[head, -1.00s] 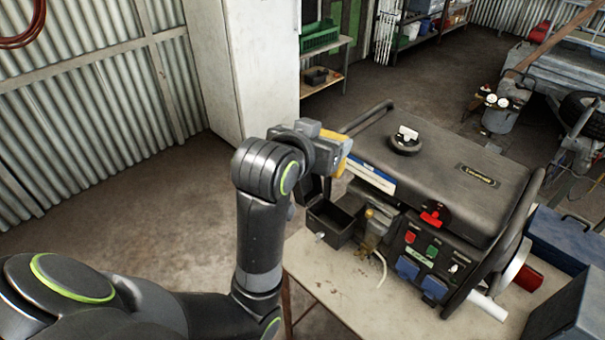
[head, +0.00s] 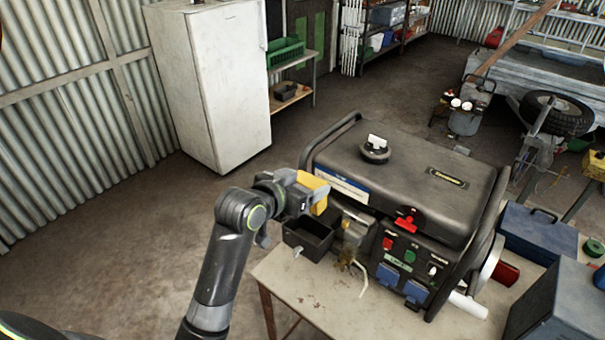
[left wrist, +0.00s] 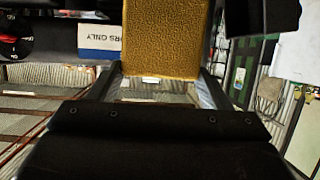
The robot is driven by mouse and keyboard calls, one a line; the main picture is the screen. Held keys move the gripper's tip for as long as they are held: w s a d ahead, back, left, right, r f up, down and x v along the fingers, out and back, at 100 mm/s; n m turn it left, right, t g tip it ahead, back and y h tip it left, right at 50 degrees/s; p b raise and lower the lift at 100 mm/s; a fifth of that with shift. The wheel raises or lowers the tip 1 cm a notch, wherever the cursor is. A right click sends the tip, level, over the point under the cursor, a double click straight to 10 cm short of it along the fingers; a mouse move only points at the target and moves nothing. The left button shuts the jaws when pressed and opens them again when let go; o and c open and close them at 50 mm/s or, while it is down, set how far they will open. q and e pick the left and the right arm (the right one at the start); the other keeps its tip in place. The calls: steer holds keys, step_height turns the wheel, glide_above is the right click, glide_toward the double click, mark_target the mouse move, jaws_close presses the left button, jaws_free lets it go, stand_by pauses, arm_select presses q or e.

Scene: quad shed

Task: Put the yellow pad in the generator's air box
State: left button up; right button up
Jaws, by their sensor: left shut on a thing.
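My left gripper (head: 303,190) is shut on the yellow pad (head: 318,188). It holds the pad up in the air beside the generator's left end. In the left wrist view the pad (left wrist: 167,38) is a flat, rough yellow block between the two fingers. The generator (head: 415,185) stands on a pale table, with a black tank on top. The open black air box (head: 308,236) is at its lower left, just below the gripper and pad. The inside of the box looks dark. My right gripper is not in view.
A blue toolbox (head: 540,232) and a grey case (head: 560,300) stand right of the generator. A white fridge (head: 212,85) stands behind on the floor, with open floor in front.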

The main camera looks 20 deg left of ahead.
arm_select(q)
steer(key=shift+w+a+f+m+p, duration=0.1)
steer(key=shift+w+f+m+p, duration=0.05)
steer(key=shift+f+p, duration=0.3)
steer(key=shift+w+f+m+p, duration=0.1)
steer(key=shift+f+m+p, duration=0.05)
steer(key=shift+f+p, duration=0.2)
steer(key=shift+a+f+h, duration=0.1)
steer(key=shift+f+h, duration=0.2)
steer(key=shift+f, duration=0.15)
step_height(320, 180, down, 5)
steer(key=b, duration=0.4)
steer(key=shift+r+b, duration=0.15)
steer(key=shift+b, duration=0.15)
steer(key=shift+w+f+b, duration=0.1)
steer(key=shift+f+b, duration=1)
steer(key=shift+f, duration=0.75)
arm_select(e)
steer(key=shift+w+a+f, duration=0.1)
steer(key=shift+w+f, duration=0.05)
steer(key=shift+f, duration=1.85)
arm_select(q)
steer(key=o, duration=1)
steer(key=shift+o, duration=0.2)
